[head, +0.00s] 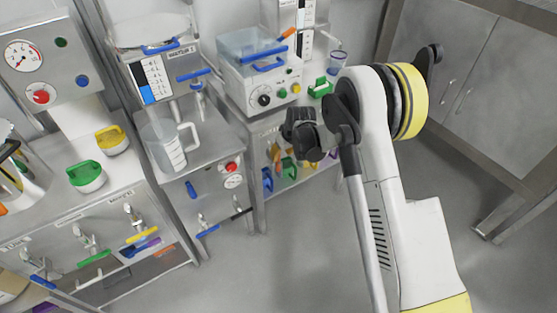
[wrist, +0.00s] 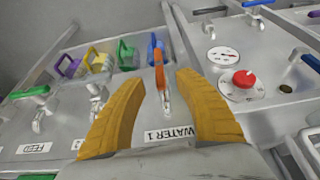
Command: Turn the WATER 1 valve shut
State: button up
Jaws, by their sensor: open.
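The WATER 1 valve (wrist: 160,72) has an orange lever on a metal stem and stands above the printed WATER 1 label (wrist: 170,134) in the wrist view. The lever runs up and down in that picture. My gripper (wrist: 161,79) is open, its two yellow-orange fingers on either side of the lever. Gaps show on both sides, so neither finger appears to touch it. In the head view my dark gripper (head: 302,132) hangs in front of the middle bench. The valve cannot be made out surely there, as my gripper and arm cover part of that bench front.
A green-levered valve (wrist: 39,100) by the FEED label is at left in the wrist view. Several coloured jugs (wrist: 100,60) stand beyond the valve. A panel with a red knob (wrist: 245,79) is close on the right. Clear floor (head: 300,245) lies in front of the benches.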

aim_at(279, 159)
jog(key=b+x, duration=0.2)
jog(key=x, duration=0.5)
jog(key=shift+c, duration=0.4)
grip_shut()
